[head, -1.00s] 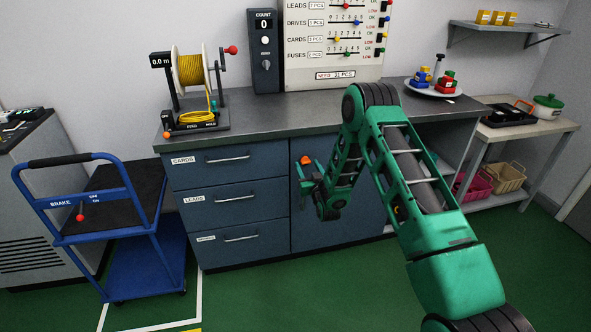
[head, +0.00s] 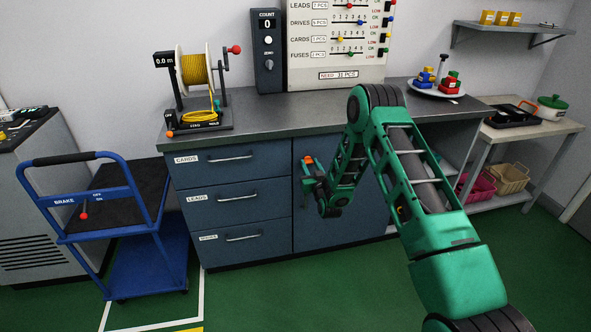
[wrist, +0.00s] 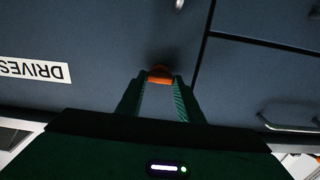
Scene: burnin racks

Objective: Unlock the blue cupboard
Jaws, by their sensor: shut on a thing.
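The blue cupboard's door (head: 375,220) is closed, to the right of the drawers. In the wrist view the door (wrist: 100,30) appears upside down with a DRIVES label (wrist: 35,70). A small orange lock knob (head: 307,160) sits near the door's upper left edge. My gripper (head: 309,173) is at the door front, and in the wrist view its fingertips (wrist: 160,82) are shut on the orange knob (wrist: 160,71). The knob's lower part is hidden between the fingers, and its turn angle is hard to tell.
Drawers with handles (head: 243,197) stand left of the door. A blue trolley (head: 130,195) is farther left. The grey worktop (head: 300,116) above carries a yellow cable reel (head: 194,70) and a plate of coloured blocks (head: 435,93). Green floor (head: 250,300) is clear in front.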

